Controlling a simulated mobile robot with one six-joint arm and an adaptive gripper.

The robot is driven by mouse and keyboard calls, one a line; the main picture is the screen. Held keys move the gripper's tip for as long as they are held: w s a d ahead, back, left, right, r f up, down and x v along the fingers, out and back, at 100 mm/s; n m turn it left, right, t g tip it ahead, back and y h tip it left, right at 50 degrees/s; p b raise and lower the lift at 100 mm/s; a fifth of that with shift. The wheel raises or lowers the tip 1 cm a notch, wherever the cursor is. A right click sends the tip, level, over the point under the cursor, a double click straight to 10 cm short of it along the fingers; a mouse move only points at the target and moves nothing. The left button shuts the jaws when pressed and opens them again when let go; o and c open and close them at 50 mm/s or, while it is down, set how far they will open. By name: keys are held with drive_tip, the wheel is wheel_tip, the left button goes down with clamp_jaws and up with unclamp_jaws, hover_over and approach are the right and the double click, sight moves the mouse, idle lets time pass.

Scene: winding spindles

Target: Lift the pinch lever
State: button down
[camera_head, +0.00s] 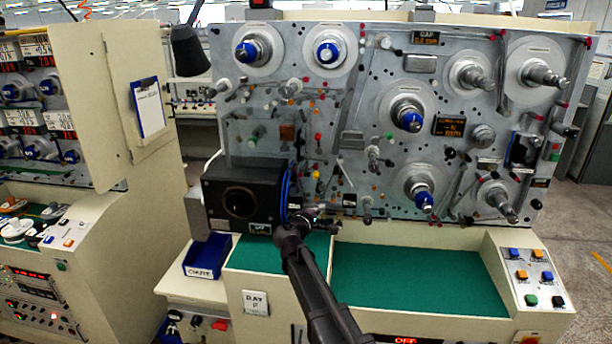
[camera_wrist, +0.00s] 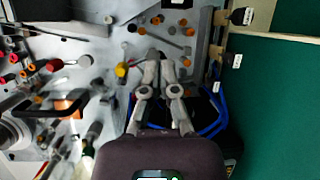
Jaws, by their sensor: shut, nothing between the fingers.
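My gripper (camera_head: 312,212) is in front of the lower middle of the grey machine panel (camera_head: 270,135), just right of the black box with a round opening (camera_head: 240,195). In the wrist view its fingers (camera_wrist: 160,58) are drawn together and hold nothing. They point at the panel among small knobs and pegs; whether they touch it I cannot tell. A yellow knob (camera_wrist: 121,70) is left of the fingertips, and a row of orange and dark pegs (camera_wrist: 172,30) lies past them. I cannot tell which part is the pinch lever.
A blue cable loop (camera_wrist: 215,118) runs close around the fingers' right side. Small black tags (camera_wrist: 237,60) stick out along the panel's lower edge. The green work surface (camera_head: 420,285) below is clear. A blue bin (camera_head: 208,257) stands at lower left. Several spindles fill the upper and right panel.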

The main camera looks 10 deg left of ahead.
drive_tip(key=w+a+r+n+t+y, duration=0.1)
drive_tip(key=a+r+n+t+y, duration=0.1)
drive_tip(key=a, duration=0.6)
drive_tip(key=shift+w+r+n+t+p, duration=0.2)
drive_tip(key=shift+r+n+t+p, duration=0.15)
drive_tip(key=shift+r+n, duration=0.6)
drive_tip(key=shift+w, duration=0.2)
drive_tip(key=x, duration=0.9)
drive_tip(key=shift+w+p, duration=0.3)
drive_tip(key=shift+w, duration=0.05)
drive_tip(key=shift+d, duration=0.15)
drive_tip(key=shift+d+r+m+p, duration=0.1)
drive_tip(key=shift+r+m+p, duration=0.15)
drive_tip(key=shift+m, duration=0.2)
